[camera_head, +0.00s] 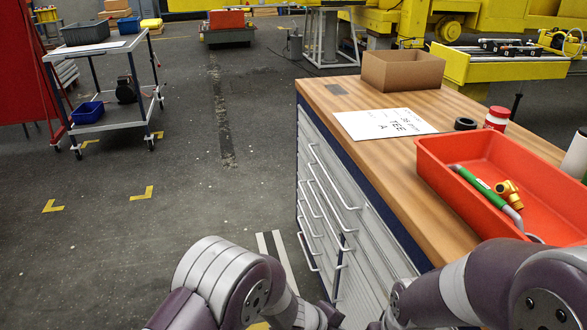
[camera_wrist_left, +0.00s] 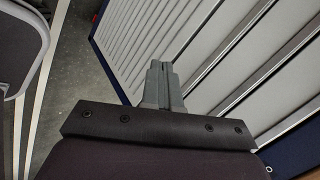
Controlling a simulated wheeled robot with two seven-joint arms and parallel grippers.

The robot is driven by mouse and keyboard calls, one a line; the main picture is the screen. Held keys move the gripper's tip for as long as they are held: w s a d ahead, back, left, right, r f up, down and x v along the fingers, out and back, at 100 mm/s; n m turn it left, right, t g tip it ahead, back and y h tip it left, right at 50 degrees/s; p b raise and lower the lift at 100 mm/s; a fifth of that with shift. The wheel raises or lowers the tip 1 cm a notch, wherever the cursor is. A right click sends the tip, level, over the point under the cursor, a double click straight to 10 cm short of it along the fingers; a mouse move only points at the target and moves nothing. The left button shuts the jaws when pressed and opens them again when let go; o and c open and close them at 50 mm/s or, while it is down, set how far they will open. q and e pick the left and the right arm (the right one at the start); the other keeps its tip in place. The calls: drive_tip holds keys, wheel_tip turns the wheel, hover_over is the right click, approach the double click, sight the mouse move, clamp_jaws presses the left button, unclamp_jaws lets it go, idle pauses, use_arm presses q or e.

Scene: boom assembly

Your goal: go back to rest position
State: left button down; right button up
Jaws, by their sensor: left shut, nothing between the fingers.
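My left gripper (camera_wrist_left: 157,80) shows in the left wrist view. Its grey fingers are together with nothing between them, in front of the drawer cabinet's grey side. In the head view my left arm comes in low at the left of centre, and its gripper is out of sight below the frame. My right arm crosses the lower right corner of the head view. My right gripper is not visible in either view.
A cabinet with a wooden top (camera_head: 455,215) and barred drawer handles stands close at the right. On it are a red tray (camera_head: 440,150) with a green-handled tool (camera_head: 480,185) and brass fitting (camera_head: 507,192), a paper sheet (camera_head: 385,123) and a cardboard box (camera_head: 402,70).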

use_arm(q)
drive_tip(key=s+a+r+n+y+p, duration=0.1)
drive_tip(key=a+r+n+y+p, duration=0.15)
drive_tip(key=a+n, duration=0.5)
drive_tip(key=s+a+r+n+y+p, duration=0.1)
drive_tip(key=a+r+n+y, duration=0.25)
drive_tip(key=a+n, duration=0.45)
drive_tip(key=s+a+r+n+p, duration=0.3)
drive_tip(key=s+a+r+n, duration=0.2)
drive_tip(key=a+r+n, duration=0.1)
drive_tip(key=s+a+r+n+g+y+p, duration=0.1)
drive_tip(key=s+a+r+n+p, duration=0.3)
drive_tip(key=a+r, duration=0.5)
wheel_tip(320, 180, up, 2)
drive_tip(key=shift+s+r+n+g+p, duration=0.15)
drive_tip(key=shift+s+n+g+p, duration=0.15)
drive_tip(key=shift+s+n, duration=0.7)
drive_tip(key=shift+w+n, duration=0.25)
drive_tip(key=shift+w, duration=0.15)
drive_tip(key=shift+s, duration=0.1)
